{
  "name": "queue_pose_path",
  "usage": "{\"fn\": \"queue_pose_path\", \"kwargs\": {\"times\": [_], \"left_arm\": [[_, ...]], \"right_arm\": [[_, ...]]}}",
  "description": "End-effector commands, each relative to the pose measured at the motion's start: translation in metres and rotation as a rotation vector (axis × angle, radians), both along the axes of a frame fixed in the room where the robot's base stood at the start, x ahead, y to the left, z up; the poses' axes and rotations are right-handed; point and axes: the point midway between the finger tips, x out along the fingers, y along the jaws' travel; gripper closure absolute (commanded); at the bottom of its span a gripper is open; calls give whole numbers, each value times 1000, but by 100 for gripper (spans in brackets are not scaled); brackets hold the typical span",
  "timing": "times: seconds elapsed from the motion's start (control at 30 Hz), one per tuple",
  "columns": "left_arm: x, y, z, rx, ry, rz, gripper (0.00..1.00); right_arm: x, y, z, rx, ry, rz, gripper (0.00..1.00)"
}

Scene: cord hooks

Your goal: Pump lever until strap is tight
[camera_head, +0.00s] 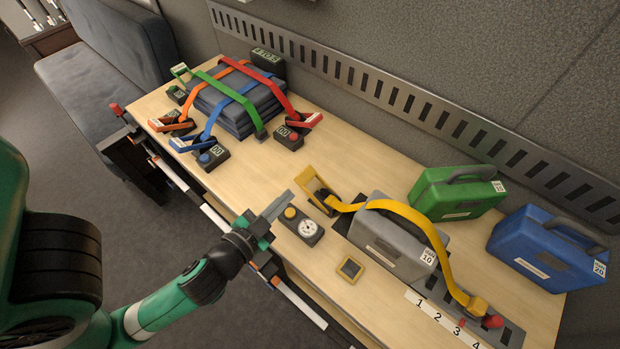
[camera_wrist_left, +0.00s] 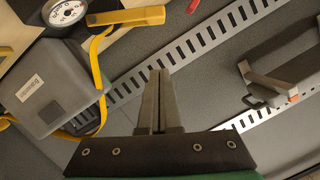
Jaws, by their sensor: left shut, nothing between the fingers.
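The yellow ratchet lever (camera_head: 310,181) stands raised on the wooden table. The yellow strap (camera_head: 405,212) runs from its ratchet over the grey case (camera_head: 390,250) to an anchor by the red knob (camera_head: 492,321). The strap bows up loosely beyond the case. A dial gauge (camera_head: 306,228) with a yellow button sits left of the case. My left gripper (camera_head: 283,202) is shut and empty, just left of the lever and apart from it. In the left wrist view the shut fingers (camera_wrist_left: 160,76) point up, with the lever (camera_wrist_left: 127,17) beyond them. My right gripper is out of view.
A green case (camera_head: 455,193) and a blue case (camera_head: 545,250) stand at the right. Folded blue blankets (camera_head: 236,108) under several coloured straps lie at the far left. A small yellow-framed block (camera_head: 350,269) lies near the front edge. A slotted rail (camera_head: 400,100) lines the wall.

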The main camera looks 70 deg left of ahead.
Motion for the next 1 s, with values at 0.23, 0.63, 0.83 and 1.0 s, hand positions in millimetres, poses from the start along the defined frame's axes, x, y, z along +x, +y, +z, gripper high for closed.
{"fn": "queue_pose_path", "kwargs": {"times": [0.23, 0.63, 0.83, 1.0], "left_arm": [[5, 3, -3, -2, 0, 2, 100], [65, 46, -14, 0, -1, 4, 100], [77, 64, -39, -3, 5, 3, 100], [73, 71, -54, -2, 3, 1, 100]], "right_arm": [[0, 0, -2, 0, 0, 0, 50], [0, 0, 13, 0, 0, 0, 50], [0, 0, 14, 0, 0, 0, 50], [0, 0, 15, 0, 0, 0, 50]]}}
